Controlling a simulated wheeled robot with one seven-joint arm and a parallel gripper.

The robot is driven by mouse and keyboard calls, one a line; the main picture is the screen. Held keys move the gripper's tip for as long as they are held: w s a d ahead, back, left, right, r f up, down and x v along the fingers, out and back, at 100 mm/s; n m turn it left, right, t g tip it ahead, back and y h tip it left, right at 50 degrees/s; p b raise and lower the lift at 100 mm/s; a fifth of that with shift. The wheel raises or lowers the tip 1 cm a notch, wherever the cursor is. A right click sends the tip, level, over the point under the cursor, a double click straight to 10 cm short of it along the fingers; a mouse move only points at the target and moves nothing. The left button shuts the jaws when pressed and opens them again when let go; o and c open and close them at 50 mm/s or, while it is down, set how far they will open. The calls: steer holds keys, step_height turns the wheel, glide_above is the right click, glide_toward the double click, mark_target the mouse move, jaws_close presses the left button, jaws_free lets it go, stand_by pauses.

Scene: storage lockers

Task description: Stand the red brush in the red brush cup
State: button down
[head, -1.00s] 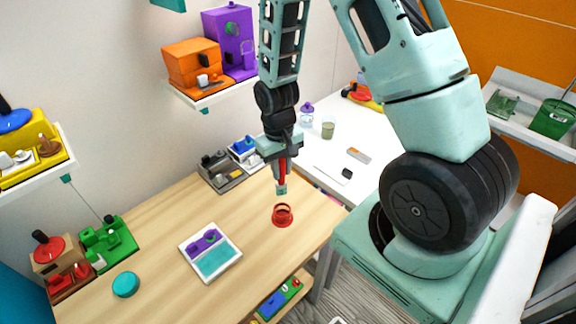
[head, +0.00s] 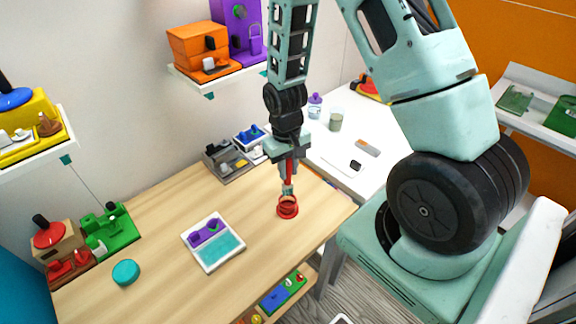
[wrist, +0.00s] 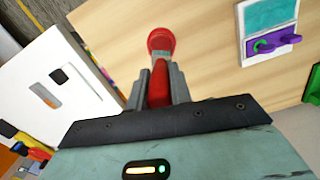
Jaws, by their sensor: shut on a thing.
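The red brush (head: 289,172) is upright in my gripper (head: 288,162), which is shut on it. The brush points down, and its light teal lower end is at the mouth of the red brush cup (head: 288,209) in the head view. I cannot tell how far inside the cup that end is. The cup stands on the wooden table near its right edge. In the wrist view the red brush (wrist: 159,84) lies between the two grey fingers, and the red cup (wrist: 161,39) shows just beyond it, partly hidden by the brush.
A white tray (head: 238,262) with purple and teal parts lies left of the cup. A grey organizer (head: 229,171) stands at the table's back. A round teal object (head: 126,272) is at the left. A white table (head: 352,128) adjoins behind. The wood around the cup is clear.

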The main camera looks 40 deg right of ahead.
mark_target(288, 188)
steer(key=shift+f+b, duration=2.3)
steer(key=shift+f, duration=1.1)
steer(key=shift+f, duration=0.3)
steer(key=c, duration=1.2)
jaws_free()
steer(key=r+b, duration=0.1)
steer(key=r, duration=1)
steer(key=w+r+b, duration=0.1)
steer(key=r, duration=0.5)
steer(key=shift+r+b, duration=0.2)
steer(key=shift+b, duration=0.15)
steer(key=s+a+n+b, duration=0.2)
steer(key=s+a+n, duration=0.4)
steer(key=a, duration=0.9)
steer(key=s+a+n, duration=0.1)
steer(key=s+a, duration=0.1)
steer(key=s, duration=0.2)
steer(key=s+a+n, duration=0.1)
steer(key=s+a, duration=0.2)
steer(key=s, duration=0.1)
steer(key=s+a+n, duration=0.1)
steer(key=s+a, duration=0.1)
steer(key=s, duration=0.2)
steer(key=shift+s+a+r+n+t+y, duration=0.15)
steer(key=shift+s+a+n+t+y, duration=0.15)
